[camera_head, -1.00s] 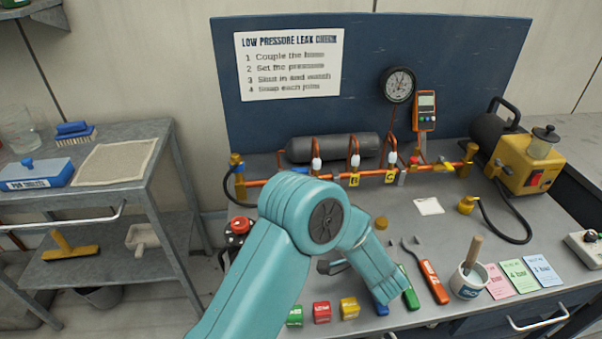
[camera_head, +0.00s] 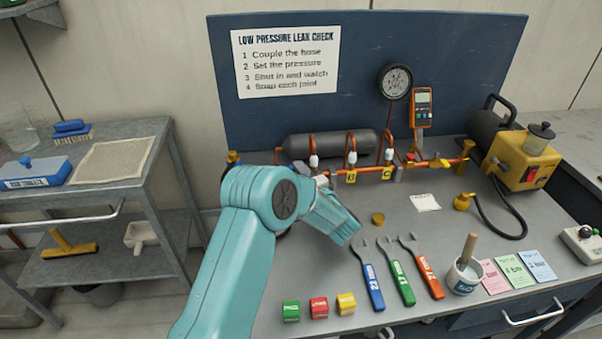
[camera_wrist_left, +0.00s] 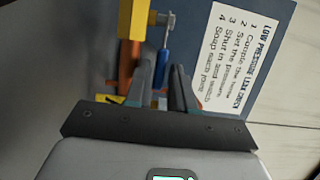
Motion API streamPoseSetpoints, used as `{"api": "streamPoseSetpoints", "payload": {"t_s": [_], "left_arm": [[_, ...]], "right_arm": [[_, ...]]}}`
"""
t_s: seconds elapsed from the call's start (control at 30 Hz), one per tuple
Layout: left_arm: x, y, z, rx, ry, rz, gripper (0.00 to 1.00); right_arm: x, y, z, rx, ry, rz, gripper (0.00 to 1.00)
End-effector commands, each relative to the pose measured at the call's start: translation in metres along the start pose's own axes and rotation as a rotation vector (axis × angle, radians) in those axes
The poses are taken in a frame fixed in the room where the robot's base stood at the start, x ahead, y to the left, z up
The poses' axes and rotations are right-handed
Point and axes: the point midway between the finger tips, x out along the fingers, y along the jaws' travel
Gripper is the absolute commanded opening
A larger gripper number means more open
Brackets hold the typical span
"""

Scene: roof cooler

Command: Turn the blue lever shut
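The blue lever (camera_wrist_left: 161,62) shows in the left wrist view, beside a yellow brass fitting (camera_wrist_left: 139,20) with a small metal stem. My left gripper (camera_wrist_left: 160,82) is open there, its two dark fingers apart. The lever lines up with the gap between the fingers; I cannot tell whether either finger touches it. In the head view my teal left arm stands in front of the left end of the copper pipe and hides the lever and most of the gripper. My right gripper is not in view.
On the bench the copper pipe (camera_head: 374,173) carries several white-topped fittings, with a dark cylinder (camera_head: 333,145) behind. A yellow pump (camera_head: 527,165) is at right.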

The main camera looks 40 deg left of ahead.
Motion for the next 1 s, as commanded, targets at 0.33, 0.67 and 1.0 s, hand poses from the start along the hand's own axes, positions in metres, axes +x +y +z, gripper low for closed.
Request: {"api": "streamPoseSetpoints", "payload": {"t_s": [0.33, 0.67, 1.0], "left_arm": [[-0.001, 0.000, 0.000, 0.000, 0.001, 0.001, 0.00], [-0.009, 0.000, 0.015, 0.002, 0.240, 0.000, 0.00], [-0.016, 0.000, 0.021, -0.001, 0.405, 0.000, 0.00]], "right_arm": [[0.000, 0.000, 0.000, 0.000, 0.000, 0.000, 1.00], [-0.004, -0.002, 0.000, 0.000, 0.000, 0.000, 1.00], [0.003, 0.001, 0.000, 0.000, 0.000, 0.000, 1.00]]}}
